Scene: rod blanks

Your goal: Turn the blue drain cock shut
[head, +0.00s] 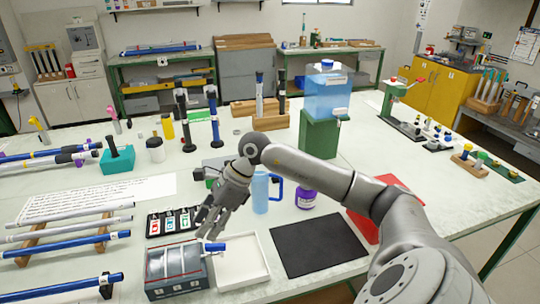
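The blue drain cock (214,247) sticks out at the upper right side of a grey, ribbed tank-like box (178,270) at the front of the table. Its handle looks roughly level. My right gripper (209,231) points down just above the cock, with its fingertips close to it. I cannot tell whether the fingers touch the cock or how far apart they are. My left gripper is not in view.
A white open tray (241,262) is right of the box, and a black mat (318,245) lies beyond it. A light-blue mug (260,194) and purple jar (306,199) stand behind. A case of coloured pieces (174,222) is behind the box. Rods on racks fill the left.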

